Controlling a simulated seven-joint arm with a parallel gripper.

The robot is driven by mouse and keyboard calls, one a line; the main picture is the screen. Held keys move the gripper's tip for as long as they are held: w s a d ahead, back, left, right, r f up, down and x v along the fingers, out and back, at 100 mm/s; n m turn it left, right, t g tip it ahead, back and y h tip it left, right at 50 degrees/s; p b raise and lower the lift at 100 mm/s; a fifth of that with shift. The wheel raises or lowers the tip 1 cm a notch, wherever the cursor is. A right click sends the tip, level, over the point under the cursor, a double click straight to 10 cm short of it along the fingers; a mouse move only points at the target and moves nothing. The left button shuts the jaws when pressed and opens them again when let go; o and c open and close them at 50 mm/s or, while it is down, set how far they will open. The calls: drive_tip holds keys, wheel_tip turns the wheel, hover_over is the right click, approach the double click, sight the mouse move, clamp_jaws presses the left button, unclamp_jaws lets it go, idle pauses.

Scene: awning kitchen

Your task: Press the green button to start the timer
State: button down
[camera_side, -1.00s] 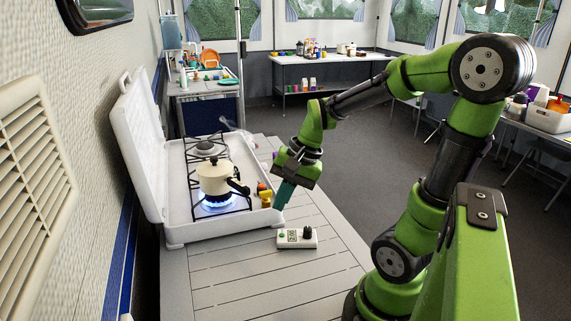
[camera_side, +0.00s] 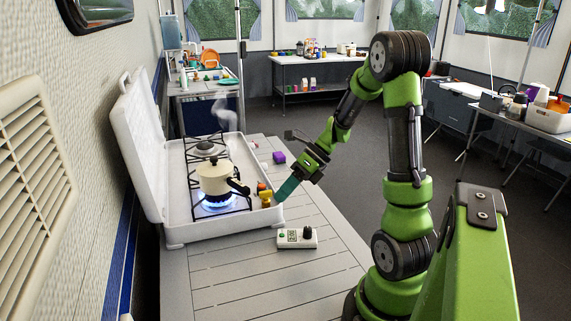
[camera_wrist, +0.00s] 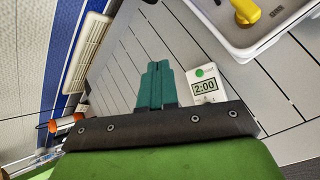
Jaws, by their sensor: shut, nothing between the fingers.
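The timer (camera_side: 297,239) is a small white box lying on the slatted grey table, in front of the stove. Its green button (camera_side: 282,235) is at the left end, and a dark knob is at the right end. In the wrist view the green button (camera_wrist: 199,73) sits above a display (camera_wrist: 204,87) reading 2:00. My gripper (camera_side: 281,197) has teal fingers, shut and empty, tilted down beside the stove's right front corner, above and behind the timer. In the wrist view the fingertips (camera_wrist: 158,66) appear left of the timer, apart from it.
A white camp stove (camera_side: 220,231) with its lid open stands at the left. A cream pot (camera_side: 214,179) sits over a lit blue flame. Yellow knobs are at the stove's right edge, close to my fingers. A purple block (camera_side: 279,158) lies behind. The table front is clear.

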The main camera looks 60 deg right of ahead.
sight(285, 234)
drive_tip(key=shift+f, duration=4.45)
drive_tip(key=shift+f, duration=0.1)
drive_tip(key=shift+f, duration=0.3)
drive_tip(key=shift+f, duration=0.3)
drive_tip(key=shift+r, duration=0.75)
